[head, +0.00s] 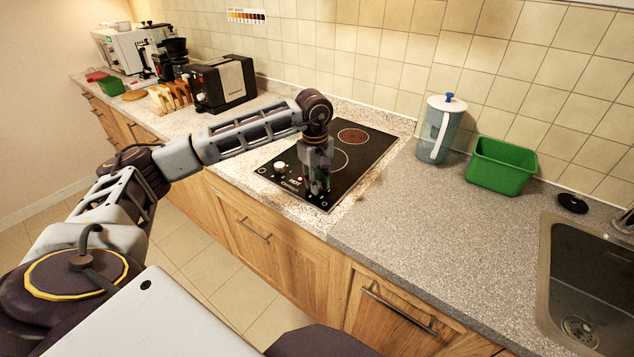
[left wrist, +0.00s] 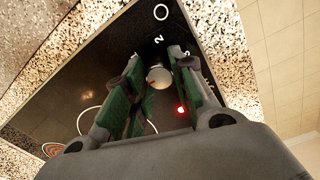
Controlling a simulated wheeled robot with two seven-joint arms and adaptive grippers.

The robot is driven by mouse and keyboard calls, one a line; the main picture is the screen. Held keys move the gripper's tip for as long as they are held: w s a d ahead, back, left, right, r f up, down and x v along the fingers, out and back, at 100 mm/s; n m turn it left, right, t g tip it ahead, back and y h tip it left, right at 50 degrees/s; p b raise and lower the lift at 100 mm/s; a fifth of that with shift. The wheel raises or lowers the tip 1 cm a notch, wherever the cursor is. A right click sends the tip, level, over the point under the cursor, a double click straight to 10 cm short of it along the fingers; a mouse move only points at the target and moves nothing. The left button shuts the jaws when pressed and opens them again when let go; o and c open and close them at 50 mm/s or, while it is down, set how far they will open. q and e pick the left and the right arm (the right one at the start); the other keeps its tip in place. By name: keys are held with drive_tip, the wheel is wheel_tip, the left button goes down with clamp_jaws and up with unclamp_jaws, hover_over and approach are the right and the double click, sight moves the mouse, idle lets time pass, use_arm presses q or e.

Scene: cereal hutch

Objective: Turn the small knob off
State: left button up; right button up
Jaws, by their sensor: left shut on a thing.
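The black cooktop (head: 303,189) is set in the counter, with a white knob (head: 280,166) showing at its front left. My left gripper (head: 318,190) points down over the front right part of the cooktop and hides what is beneath it in the head view. In the left wrist view, another white knob (left wrist: 159,77) sits between the green-padded fingers of my left gripper (left wrist: 155,86), which are shut on it. Marks 0 and 2 are printed near this knob. A red light (left wrist: 181,109) glows on the panel beside it. My right gripper is not in view.
The rear burner (head: 353,136) looks reddish; the front one is a plain white ring. A jug (head: 439,130), a green tub (head: 501,166) and a sink (head: 590,285) are to the right. A toaster (head: 222,84) stands behind my left arm.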

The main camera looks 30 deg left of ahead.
use_arm(q)
drive_tip(key=shift+n, duration=0.6)
drive_tip(key=o, duration=1.1)
drive_tip(key=shift+c, duration=0.2)
wheel_tip(320, 180, up, 12)
drive_tip(key=shift+s, duration=0.2)
idle(0.5)
